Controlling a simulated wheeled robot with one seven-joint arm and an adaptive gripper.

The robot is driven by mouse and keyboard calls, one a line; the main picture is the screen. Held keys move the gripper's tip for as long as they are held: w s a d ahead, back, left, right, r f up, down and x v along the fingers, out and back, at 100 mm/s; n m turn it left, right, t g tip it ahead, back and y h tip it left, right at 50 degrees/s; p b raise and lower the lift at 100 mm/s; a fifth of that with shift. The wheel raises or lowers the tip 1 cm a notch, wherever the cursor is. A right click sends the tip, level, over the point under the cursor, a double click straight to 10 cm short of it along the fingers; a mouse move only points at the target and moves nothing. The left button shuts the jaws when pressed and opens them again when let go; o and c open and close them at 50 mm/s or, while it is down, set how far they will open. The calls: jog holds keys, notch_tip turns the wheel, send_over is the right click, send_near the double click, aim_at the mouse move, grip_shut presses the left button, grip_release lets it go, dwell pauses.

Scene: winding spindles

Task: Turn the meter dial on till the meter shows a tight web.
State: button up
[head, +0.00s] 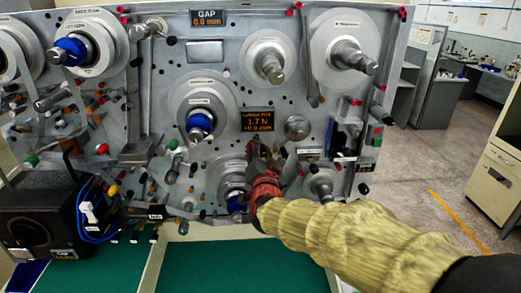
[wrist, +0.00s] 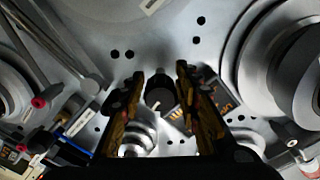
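The meter (head: 257,120) is a small dark display in the middle of the grey panel. It reads 1.7 N with a smaller 0.0 mm line below; its top line is too small to read surely. My gripper (head: 268,155) is at the panel just below the meter. In the wrist view, a dark round knob (wrist: 159,91), seemingly the meter dial, sits between the fingertips of my gripper (wrist: 160,73). The fingers stand apart, with narrow gaps beside the knob; I see no clear contact. The meter (wrist: 204,88) is partly hidden behind the right finger. In the head view my gripper hides the dial.
A silver round knob (head: 298,127) is right of the meter. Spindles crowd around, including a blue-cored one (head: 200,122) at left and a large one (head: 348,55) at upper right. A black box (head: 35,228) stands at lower left. Open floor lies at right.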

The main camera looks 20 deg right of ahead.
jog(key=shift+o, duration=1.1)
jog(key=s+a, duration=0.2)
jog(key=s, duration=0.9)
jog(key=shift+s+a, duration=0.2)
jog(key=shift+s, duration=0.2)
jog(key=s+a+f+n+g+y+b, duration=0.2)
jog(key=s+a+f+n+g+y, duration=0.25)
jog(key=s+f+n, duration=0.35)
jog(key=s+d+f+n+g, duration=0.1)
jog(key=s+d+f+g, duration=0.2)
jog(key=s, duration=0.6)
jog(key=s+d+f+n+g+h+b, duration=0.1)
jog(key=s+d+f+g, duration=0.2)
jog(key=s, duration=0.6)
jog(key=shift+d+f+n+g, duration=0.2)
jog(key=shift+d+n+g, duration=0.15)
jog(key=shift+g, duration=0.4)
